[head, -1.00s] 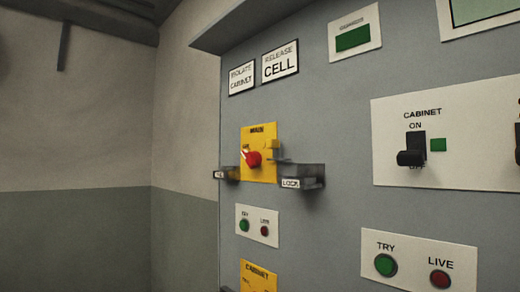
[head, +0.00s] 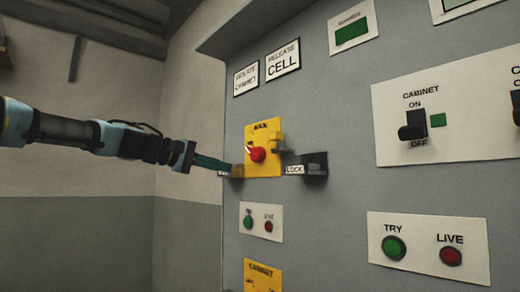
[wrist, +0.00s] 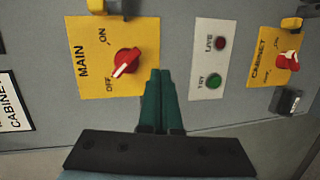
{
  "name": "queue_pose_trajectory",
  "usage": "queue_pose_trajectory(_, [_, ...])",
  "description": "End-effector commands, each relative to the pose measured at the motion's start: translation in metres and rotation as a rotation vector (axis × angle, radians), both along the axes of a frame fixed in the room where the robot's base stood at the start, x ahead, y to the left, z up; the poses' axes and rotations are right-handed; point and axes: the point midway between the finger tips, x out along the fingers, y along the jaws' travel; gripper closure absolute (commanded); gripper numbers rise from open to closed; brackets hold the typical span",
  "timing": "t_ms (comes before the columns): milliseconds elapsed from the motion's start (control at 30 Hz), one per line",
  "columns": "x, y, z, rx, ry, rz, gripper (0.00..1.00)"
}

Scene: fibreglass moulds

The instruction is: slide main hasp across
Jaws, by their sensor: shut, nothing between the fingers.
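The yellow MAIN plate (head: 264,139) is on the grey panel, with a red knob (head: 257,155) whose white mark points toward OFF in the wrist view (wrist: 126,62). In the wrist view the green fingers (wrist: 160,72) lie together by the plate's corner; contact cannot be told.
Below the plate is a white TRY/LIVE plate (head: 261,223) and a yellow CABINET plate (head: 262,277). A CABINET switch (head: 412,126) stands out to the right. The panel's hood (head: 270,25) juts out above. Open space lies left of the panel.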

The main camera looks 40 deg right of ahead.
Motion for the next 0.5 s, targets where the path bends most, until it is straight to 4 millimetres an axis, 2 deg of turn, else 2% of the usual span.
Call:
queue_pose_trajectory(33, [0.001,0.004,0.021,-0.055,0.028,-0.009,1.0])
queue_pose_trajectory(100, [0.0,0.009,0.046,-0.112,0.055,-0.022,1.0])
queue_pose_trajectory(200, [-0.001,0.015,0.069,-0.163,0.082,-0.036,1.0])
queue_pose_trajectory(300, [0.0,0.018,0.079,-0.183,0.093,-0.04,1.0])
queue_pose_trajectory(500, [-0.001,0.018,0.08,-0.184,0.093,-0.041,1.0])
